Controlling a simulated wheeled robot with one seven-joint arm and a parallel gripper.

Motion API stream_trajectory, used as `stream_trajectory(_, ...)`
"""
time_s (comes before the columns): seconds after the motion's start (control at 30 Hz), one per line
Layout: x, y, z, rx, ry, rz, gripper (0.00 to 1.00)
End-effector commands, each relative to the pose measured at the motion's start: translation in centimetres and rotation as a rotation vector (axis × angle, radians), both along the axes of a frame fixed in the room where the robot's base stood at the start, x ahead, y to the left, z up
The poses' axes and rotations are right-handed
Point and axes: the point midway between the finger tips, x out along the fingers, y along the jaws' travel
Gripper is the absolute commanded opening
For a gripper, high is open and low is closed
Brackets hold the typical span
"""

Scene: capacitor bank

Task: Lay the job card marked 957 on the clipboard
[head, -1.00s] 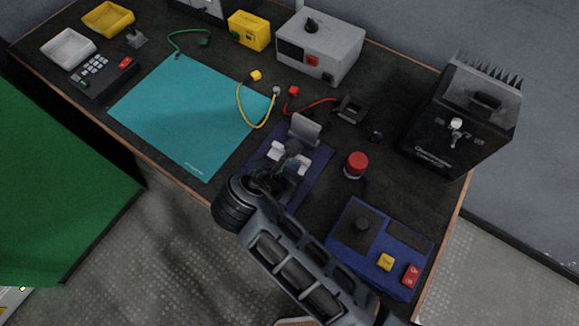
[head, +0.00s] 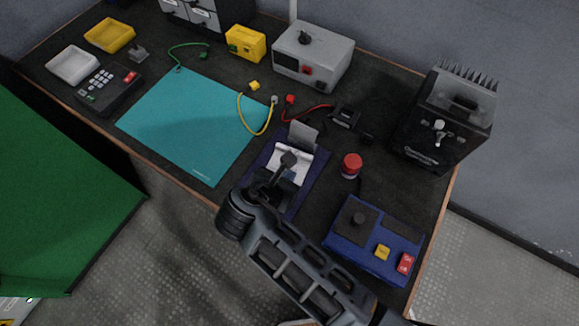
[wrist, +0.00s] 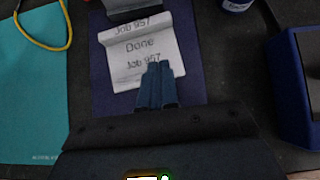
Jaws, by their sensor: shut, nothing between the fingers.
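The clipboard is a dark purple-blue board (head: 312,178) on the bench, with a grey upright clip piece (head: 303,135) at its far end. The white job card (head: 281,167) lies on the board near the clip. In the wrist view the card (wrist: 140,50) reads "Job 957", "Done", "Job 957", and a crease or edge crosses its upper part. My gripper (head: 288,160) is shut and empty over the card; its fingertips (wrist: 154,72) cover the card's lower edge. I cannot tell whether they touch it. The board's near part is hidden by my gripper.
A teal mat (head: 190,125) with a yellow cable (head: 245,118) is at the left. A grey meter box (head: 312,55) and a black finned unit (head: 445,118) stand farther back.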

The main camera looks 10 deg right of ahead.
Motion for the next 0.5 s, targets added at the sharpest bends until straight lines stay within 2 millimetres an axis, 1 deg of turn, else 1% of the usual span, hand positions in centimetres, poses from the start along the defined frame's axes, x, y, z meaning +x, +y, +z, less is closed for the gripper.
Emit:
stream_trajectory(0.03,-0.5,0.5,0.7,0.004,-0.004,0.001,0.0)
stream_trajectory(0.3,-3.3,2.7,4.3,0.003,-0.005,0.004,0.0)
stream_trajectory(0.5,-4.7,3.7,6.0,0.002,-0.004,0.001,0.0)
